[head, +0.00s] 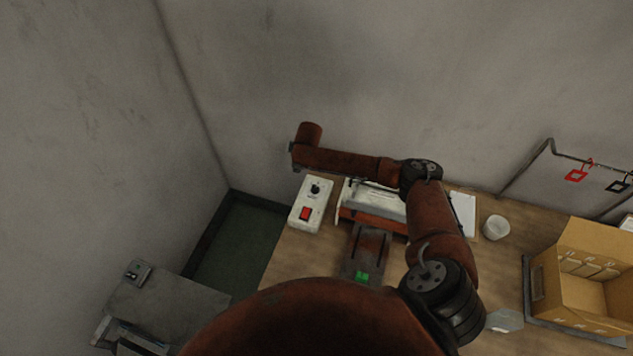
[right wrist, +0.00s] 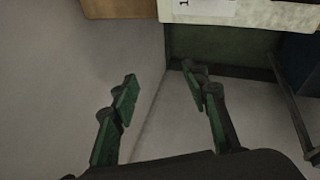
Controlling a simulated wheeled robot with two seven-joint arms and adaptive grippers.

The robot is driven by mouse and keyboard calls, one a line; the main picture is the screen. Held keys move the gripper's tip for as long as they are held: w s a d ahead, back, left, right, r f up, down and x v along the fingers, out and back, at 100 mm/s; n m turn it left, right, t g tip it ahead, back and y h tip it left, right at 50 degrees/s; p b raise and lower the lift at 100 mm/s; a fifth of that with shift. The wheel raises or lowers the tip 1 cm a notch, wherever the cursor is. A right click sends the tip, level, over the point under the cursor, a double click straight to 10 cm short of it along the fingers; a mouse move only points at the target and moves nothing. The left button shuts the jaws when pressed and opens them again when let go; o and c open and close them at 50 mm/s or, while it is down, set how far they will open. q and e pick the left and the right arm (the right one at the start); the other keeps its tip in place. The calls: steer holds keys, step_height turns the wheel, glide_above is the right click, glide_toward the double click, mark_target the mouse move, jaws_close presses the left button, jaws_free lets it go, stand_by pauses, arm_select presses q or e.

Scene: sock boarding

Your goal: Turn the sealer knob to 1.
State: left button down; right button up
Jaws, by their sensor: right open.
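The sealer's white control box (head: 311,204) stands on the table's left part in the head view. It carries a black knob (head: 315,189) and a red switch (head: 304,213); the knob's setting is too small to read. In the right wrist view, a pale box edge (right wrist: 270,14) with a "1" on a white label (right wrist: 215,10) shows at the top; the knob is out of that frame. My right gripper (right wrist: 160,84) is open and empty, its green-padded fingers apart below this edge. In the head view its fingers are not visible. My left gripper is not in view.
A white sealer (head: 372,199) stands right of the control box, under my right arm. A white cup (head: 496,227), an open cardboard box (head: 582,286) and a rack with a red tag (head: 577,174) are to the right. A grey cabinet (head: 165,302) stands at lower left.

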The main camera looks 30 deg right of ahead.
step_height(320, 180, up, 5)
steer(key=s+m+g, duration=0.1)
steer(key=m+g, duration=0.1)
steer(key=g+p, duration=0.2)
steer(key=g, duration=0.1)
glide_above(315, 187)
steer(key=shift+m, duration=0.3)
step_height(315, 187, down, 6)
steer(key=shift+w+r, duration=0.15)
step_height(315, 187, down, 7)
steer(key=shift+r, duration=0.1)
steer(key=shift+f, duration=0.55)
steer(key=shift+c, duration=0.7)
steer(key=c, duration=0.9)
steer(key=shift+d, duration=0.2)
jaws_close()
steer(key=shift+a, duration=0.1)
